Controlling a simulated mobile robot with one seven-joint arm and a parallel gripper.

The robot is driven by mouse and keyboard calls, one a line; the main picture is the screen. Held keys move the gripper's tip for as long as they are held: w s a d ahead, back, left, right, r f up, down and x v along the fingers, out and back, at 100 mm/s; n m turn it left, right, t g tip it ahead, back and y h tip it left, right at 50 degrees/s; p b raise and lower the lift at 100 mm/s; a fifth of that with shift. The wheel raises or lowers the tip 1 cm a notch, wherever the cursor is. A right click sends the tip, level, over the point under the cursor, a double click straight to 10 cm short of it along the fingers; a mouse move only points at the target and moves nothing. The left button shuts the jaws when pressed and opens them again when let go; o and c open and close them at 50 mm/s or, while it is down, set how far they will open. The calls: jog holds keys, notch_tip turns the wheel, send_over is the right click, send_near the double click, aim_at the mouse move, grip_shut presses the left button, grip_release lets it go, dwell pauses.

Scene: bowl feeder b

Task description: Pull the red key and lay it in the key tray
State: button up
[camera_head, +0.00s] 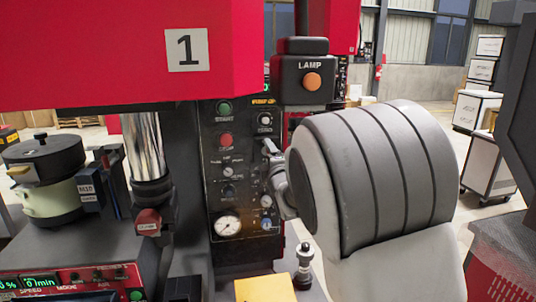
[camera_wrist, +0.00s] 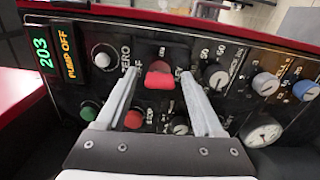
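The red key (camera_wrist: 160,76) is on the dark control panel (camera_wrist: 110,30) in the wrist view, with its red head facing me. My gripper (camera_wrist: 160,80) is open, with one finger on each side of the key and a gap to each. I cannot tell how deep the fingertips reach. In the head view my gripper (camera_head: 268,150) is at the right part of the panel, and the key is hidden there. I cannot pick out the key tray with certainty; a yellow block (camera_head: 264,289) shows at the bottom edge.
Near the fingers are a red stop button (camera_wrist: 133,119), a green button (camera_wrist: 89,111) and several knobs. A lamp box (camera_head: 305,75) stands above the panel. A gauge (camera_head: 228,225) is low on it. A lidded pot (camera_head: 45,170) stands left.

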grip_shut()
jog(key=shift+s, duration=0.15)
jog(key=shift+s+d+b, duration=0.2)
jog(key=shift+s+b, duration=0.15)
jog(key=shift+s, duration=0.6)
jog(key=shift+s+d+b, duration=0.2)
jog(key=shift+s+b, duration=0.2)
jog(key=shift+s, duration=0.5)
jog(key=shift+s+d+b, duration=0.2)
jog(key=shift+s+b, duration=0.15)
jog(key=shift+s, duration=0.6)
